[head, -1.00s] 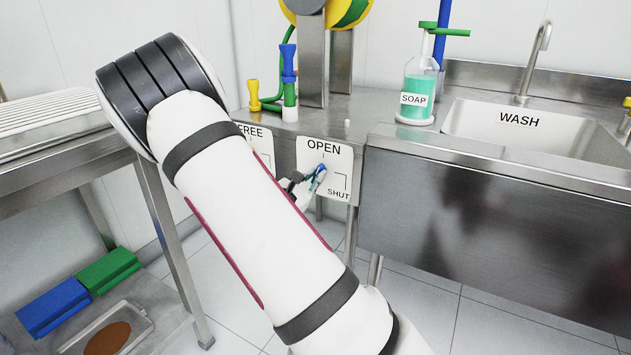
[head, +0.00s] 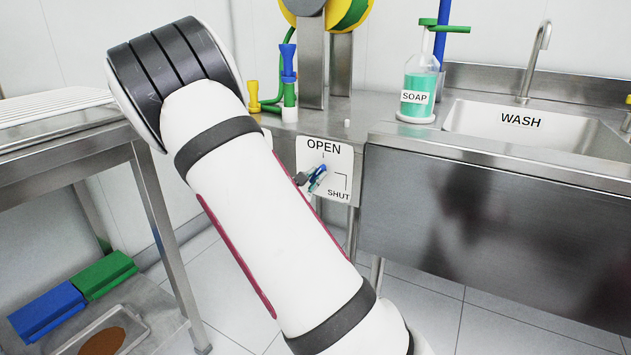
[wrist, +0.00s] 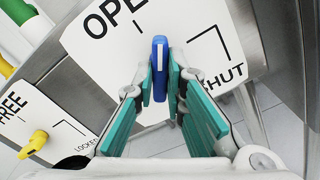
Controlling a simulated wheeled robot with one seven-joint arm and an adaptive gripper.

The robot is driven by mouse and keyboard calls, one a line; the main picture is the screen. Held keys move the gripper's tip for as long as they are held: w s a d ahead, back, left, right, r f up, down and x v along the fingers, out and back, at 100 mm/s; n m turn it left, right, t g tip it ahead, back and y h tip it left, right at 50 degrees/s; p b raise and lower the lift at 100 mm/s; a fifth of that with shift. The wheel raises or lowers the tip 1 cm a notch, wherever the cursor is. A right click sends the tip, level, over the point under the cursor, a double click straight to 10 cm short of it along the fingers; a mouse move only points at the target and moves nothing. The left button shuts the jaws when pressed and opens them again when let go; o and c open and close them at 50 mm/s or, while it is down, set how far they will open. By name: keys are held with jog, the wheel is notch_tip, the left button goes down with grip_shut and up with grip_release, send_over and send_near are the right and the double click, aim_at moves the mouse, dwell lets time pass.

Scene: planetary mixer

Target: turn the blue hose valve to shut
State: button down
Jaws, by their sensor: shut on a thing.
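The blue hose valve (head: 322,169) is a small blue lever on a white plate (head: 334,158) marked OPEN at the top and SHUT at the lower right. In the wrist view the blue lever (wrist: 159,66) stands between the teal finger pads of my gripper (wrist: 160,85). My gripper is shut on it. In the head view my gripper (head: 316,180) is small and partly hidden behind my arm. The lever's pivot is not clearly visible.
A second plate marked FREE and LOCKED (wrist: 40,125) with a yellow knob (wrist: 36,141) is left of the valve plate. Above are a green-and-blue nozzle (head: 289,85), a soap bottle (head: 418,85) and a sink (head: 560,130). A steel table (head: 70,150) stands at left.

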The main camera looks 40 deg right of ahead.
jog(key=shift+f+m+b, duration=0.1)
jog(key=shift+m+b, duration=0.6)
jog(key=shift+b, duration=0.15)
jog(key=shift+m, duration=0.6)
jog(key=shift+m, duration=2.3)
jog(key=m, duration=0.4)
jog(key=c, duration=1.5)
grip_release()
jog(key=shift+a, duration=0.15)
